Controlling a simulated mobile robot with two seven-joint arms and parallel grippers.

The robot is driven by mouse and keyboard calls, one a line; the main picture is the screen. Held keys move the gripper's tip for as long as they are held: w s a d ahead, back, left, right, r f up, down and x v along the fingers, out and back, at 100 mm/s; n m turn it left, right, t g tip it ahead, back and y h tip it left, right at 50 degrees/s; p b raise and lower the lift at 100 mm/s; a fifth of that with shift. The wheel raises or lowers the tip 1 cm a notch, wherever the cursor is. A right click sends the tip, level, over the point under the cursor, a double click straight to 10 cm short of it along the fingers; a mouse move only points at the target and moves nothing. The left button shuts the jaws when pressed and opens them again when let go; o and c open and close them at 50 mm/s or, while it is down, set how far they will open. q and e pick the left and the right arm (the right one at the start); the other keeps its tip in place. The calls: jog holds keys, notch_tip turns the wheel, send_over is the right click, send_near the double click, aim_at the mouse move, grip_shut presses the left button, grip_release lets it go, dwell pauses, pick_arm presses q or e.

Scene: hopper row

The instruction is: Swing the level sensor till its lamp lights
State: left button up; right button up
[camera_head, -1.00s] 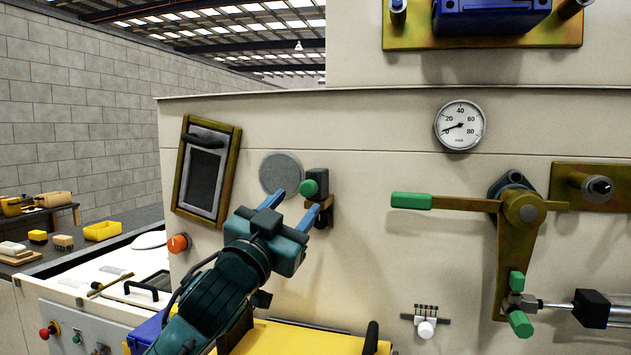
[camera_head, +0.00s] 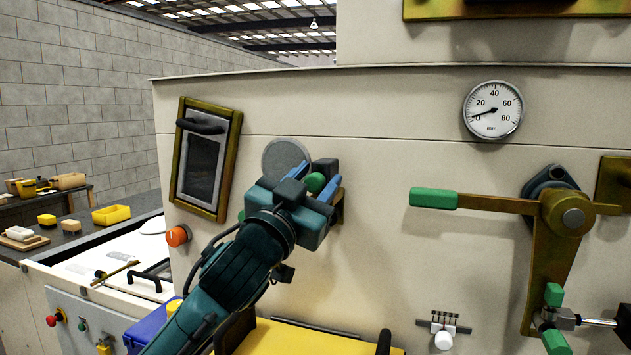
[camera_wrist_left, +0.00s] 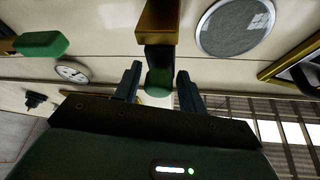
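A dark block with a round green knob (camera_head: 315,182), which looks like the level sensor, sits on a brass bracket on the cream panel, right of a grey disc (camera_head: 286,158). My left gripper (camera_head: 317,178) is at the knob, its blue fingers on either side of it. In the left wrist view the green knob (camera_wrist_left: 158,82) sits between the two parted fingertips, with a narrow gap beside it; firm contact cannot be made out. The gripper hides much of the block and bracket in the head view. I cannot make out a lit lamp.
A green-handled lever (camera_head: 434,198) sticks out from the panel to the right, below a round dial (camera_head: 493,110). A framed window (camera_head: 205,160) and an orange knob (camera_head: 178,236) are to the left. A yellow cover (camera_head: 300,338) lies below the arm.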

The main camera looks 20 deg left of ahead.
pick_arm(q)
jog(key=shift+f, duration=0.1)
jog(key=c, duration=0.5)
jog(key=shift+d+n+y, duration=0.2)
jog(key=shift+n+y, duration=0.2)
jog(key=shift+y, duration=0.4)
jog(key=o, duration=0.7)
jog(key=shift+w+d, duration=0.1)
jog(key=shift+o, duration=0.2)
jog(key=shift+f, duration=0.1)
